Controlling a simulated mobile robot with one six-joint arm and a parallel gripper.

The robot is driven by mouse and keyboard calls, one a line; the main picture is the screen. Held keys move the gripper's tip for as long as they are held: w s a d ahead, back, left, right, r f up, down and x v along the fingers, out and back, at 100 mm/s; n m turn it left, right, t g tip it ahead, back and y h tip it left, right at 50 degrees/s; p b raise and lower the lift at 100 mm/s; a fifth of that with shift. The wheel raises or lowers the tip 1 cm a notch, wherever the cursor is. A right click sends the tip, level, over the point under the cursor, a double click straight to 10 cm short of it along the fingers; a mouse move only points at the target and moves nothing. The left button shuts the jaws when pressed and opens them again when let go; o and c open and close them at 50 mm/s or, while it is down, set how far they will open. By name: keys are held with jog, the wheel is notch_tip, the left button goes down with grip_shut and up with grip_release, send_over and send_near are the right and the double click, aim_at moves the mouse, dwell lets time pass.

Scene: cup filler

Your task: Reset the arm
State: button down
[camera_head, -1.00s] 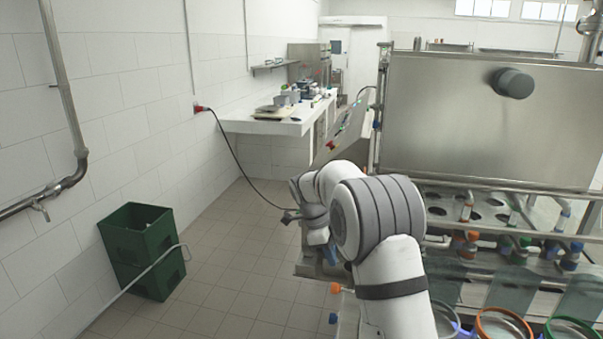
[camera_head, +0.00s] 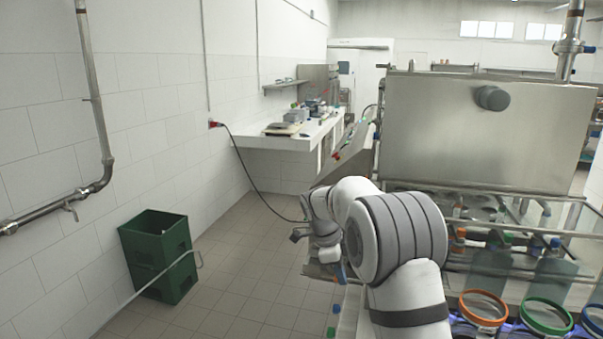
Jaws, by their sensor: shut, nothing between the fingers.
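My white arm with grey bands rises from the lower right of the head view and bends over to the left. Its wrist hangs left of the big rounded joint. My gripper (camera_head: 298,235) shows as a small dark shape at the far left end of the wrist. It is shut and holds nothing. Its fingertips are too small to make out clearly.
A steel tank (camera_head: 475,135) stands at the right, above the cup filler with orange (camera_head: 483,307) and green (camera_head: 545,315) rings. Green crates (camera_head: 157,258) stand by the left wall. A white counter (camera_head: 290,142) is behind.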

jog(key=s+d+r+n+t+y+b, duration=0.1)
jog(key=s+d+r+n, duration=0.1)
jog(key=s+r+n, duration=0.45)
jog(key=s+d+r+n+t+y, duration=0.1)
jog(key=s+d+n, duration=0.15)
jog(key=s, duration=0.65)
jog(key=s+f+n+t+y+b, duration=0.1)
jog(key=s+f+n+t, duration=0.1)
jog(key=s+n, duration=0.9)
jog(key=s+f, duration=0.1)
jog(key=s, duration=0.5)
jog(key=shift+s+d, duration=0.2)
jog(key=shift+s, duration=0.05)
